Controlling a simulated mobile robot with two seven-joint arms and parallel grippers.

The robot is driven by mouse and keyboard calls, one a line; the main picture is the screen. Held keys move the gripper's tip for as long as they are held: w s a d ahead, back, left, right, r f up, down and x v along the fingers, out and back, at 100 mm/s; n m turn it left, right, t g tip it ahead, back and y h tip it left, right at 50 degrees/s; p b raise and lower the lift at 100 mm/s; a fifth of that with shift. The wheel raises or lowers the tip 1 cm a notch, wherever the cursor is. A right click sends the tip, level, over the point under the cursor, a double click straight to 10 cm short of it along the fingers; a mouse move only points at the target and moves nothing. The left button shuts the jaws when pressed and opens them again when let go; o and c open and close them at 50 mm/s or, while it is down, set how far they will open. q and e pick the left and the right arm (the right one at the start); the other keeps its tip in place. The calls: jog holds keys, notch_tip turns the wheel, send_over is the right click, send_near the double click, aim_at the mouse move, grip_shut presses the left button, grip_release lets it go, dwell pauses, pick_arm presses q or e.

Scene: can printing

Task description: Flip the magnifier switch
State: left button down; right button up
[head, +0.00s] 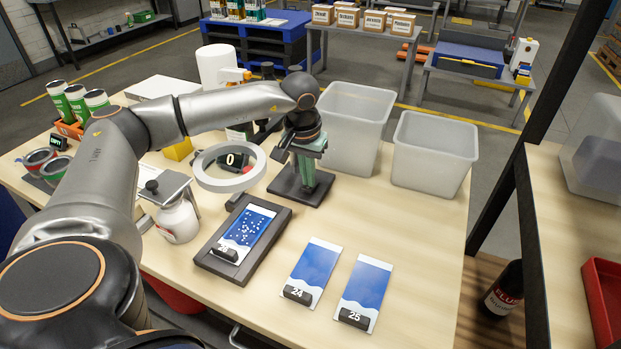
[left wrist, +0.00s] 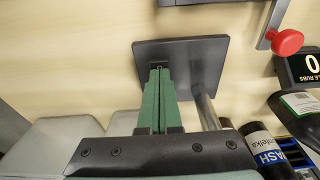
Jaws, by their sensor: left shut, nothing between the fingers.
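The magnifier shows in the head view as a pale ring (head: 203,181) above the table, with a dark square base (head: 285,184) to its right. The base also shows in the left wrist view (left wrist: 212,55), with a grey post (left wrist: 208,113) beside my fingers. My left gripper (head: 308,185) points down over this base. Its green fingers are shut together and empty. In the left wrist view the fingertips (left wrist: 160,70) are at a small dark part on the base; I cannot tell whether they touch it. The switch itself is not clearly visible, and its position cannot be told.
Two grey bins (head: 358,118) (head: 434,150) stand behind and right of the base. A dark tray (head: 217,267) holds a blue card, and two more cards (head: 317,262) (head: 369,280) lie in front. A white bottle (head: 177,220) stands left. The table's right front is clear.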

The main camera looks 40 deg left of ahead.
pick_arm(q)
jog(key=shift+f, duration=0.35)
jog(key=shift+r+p, duration=2.7)
jog(key=shift+r, duration=0.85)
jog(key=shift+f, duration=0.1)
